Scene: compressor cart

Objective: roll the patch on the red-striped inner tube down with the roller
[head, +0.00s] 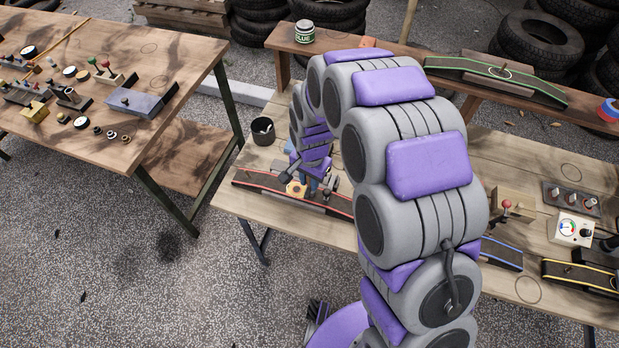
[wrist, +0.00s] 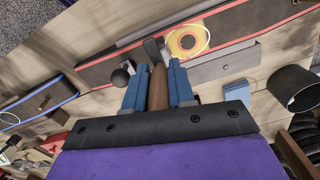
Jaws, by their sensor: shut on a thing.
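The red-striped inner tube (head: 262,183) lies flat on the front workbench, a dark strip with red edges. It crosses the upper part of the wrist view (wrist: 240,28). The yellow-orange patch (wrist: 187,41) is on the tube; it also shows in the head view (head: 296,188). My gripper (wrist: 155,72) has blue fingers shut on the brown handle of the roller (wrist: 157,88). The roller's grey head points toward the tube, just left of the patch in the wrist view. Whether it touches the tube cannot be told. In the head view my arm hides much of the gripper and roller.
A black cup (head: 263,130) stands near the bench's left edge. A dark ball knob (wrist: 120,77) is close to my left finger. A blue-striped tube (head: 501,253) and a yellow-striped tube (head: 580,276) lie to the right. A glue tin (head: 305,31) stands on the rear shelf.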

